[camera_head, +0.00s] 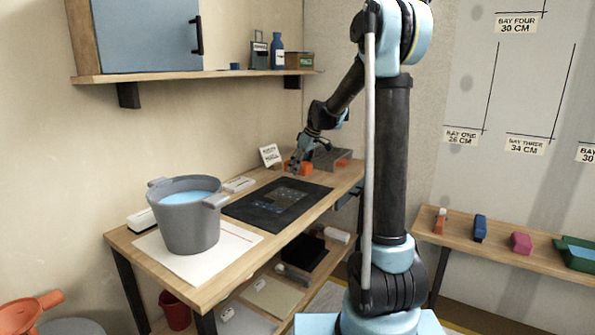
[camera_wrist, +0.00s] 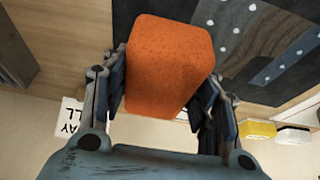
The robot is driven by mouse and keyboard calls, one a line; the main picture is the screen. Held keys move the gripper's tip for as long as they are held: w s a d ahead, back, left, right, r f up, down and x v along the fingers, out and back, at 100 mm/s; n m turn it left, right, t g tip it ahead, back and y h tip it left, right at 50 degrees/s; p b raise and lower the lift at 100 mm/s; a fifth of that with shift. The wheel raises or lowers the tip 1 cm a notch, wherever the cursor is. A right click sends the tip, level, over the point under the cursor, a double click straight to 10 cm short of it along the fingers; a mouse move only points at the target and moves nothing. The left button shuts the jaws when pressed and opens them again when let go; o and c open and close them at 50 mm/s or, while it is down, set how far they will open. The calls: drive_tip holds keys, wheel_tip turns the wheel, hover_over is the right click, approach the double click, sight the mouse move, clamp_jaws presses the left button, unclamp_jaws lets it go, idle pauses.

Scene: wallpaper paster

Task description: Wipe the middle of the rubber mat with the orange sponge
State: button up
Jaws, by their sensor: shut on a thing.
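The orange sponge (camera_wrist: 168,60) is a rounded block held between the two fingers of my gripper (camera_wrist: 165,100) in the wrist view. In the head view my gripper (camera_head: 297,163) is at the far end of the workbench, with the sponge (camera_head: 305,169) partly hidden by it. The black rubber mat (camera_head: 252,212) lies flat on the bench, nearer than my gripper, with pale bluish streaks and spots around its middle. The marked mat (camera_wrist: 235,75) also shows beyond the sponge at the upper right of the wrist view. Whether the sponge touches the bench is unclear.
A grey bucket (camera_head: 190,232) of bluish liquid stands on a white sheet (camera_head: 235,247) at the bench's near end. A small sign (camera_head: 270,155) and a grey-and-orange item (camera_head: 332,160) are near my gripper. A shelf (camera_head: 190,75) overhangs the back wall.

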sight(275, 200)
drive_tip(key=shift+w+f, duration=0.1)
drive_tip(key=shift+f, duration=2.15)
drive_tip(key=shift+f, duration=1.1)
idle(0.9)
drive_tip(key=shift+s, duration=0.2)
drive_tip(key=shift+a, duration=0.1)
idle(0.4)
drive_tip(key=shift+s+a, duration=1)
drive_tip(key=shift+s, duration=0.55)
drive_tip(key=shift+s+a, duration=0.95)
drive_tip(key=shift+s, duration=0.55)
drive_tip(key=shift+s+a, duration=1)
drive_tip(key=shift+s, duration=0.55)
drive_tip(key=shift+s+a, duration=0.1)
drive_tip(key=shift+s+a, duration=0.45)
drive_tip(key=shift+s, duration=0.3)
drive_tip(key=shift+s+a, duration=0.45)
drive_tip(key=shift+s, duration=0.25)
